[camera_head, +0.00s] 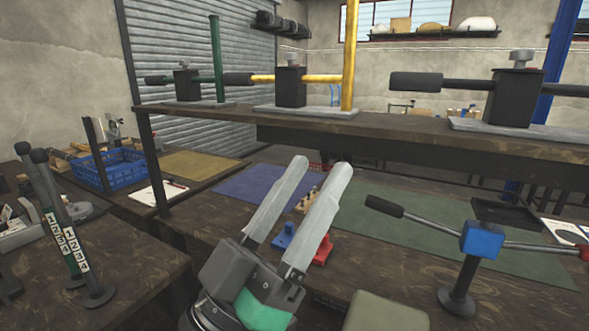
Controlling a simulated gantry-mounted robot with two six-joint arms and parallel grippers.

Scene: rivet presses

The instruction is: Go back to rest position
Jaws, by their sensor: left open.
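My left gripper (320,168) reaches up from the bottom middle of the head view. The fingertips appear just below the front edge of the raised shelf. Behind the fingers in the picture are a blue block (283,237), a red block (323,250) and a small wooden holder (307,203) with pegs. The fingers partly hide these. My right gripper is not in view.
On the raised shelf (200,112) stand presses with a green post (217,60), a yellow post (349,50) and a blue post (562,50). A blue-headed lever stand (482,240) is at right, numbered posts (72,240) at left. The green mat (400,245) has clear room.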

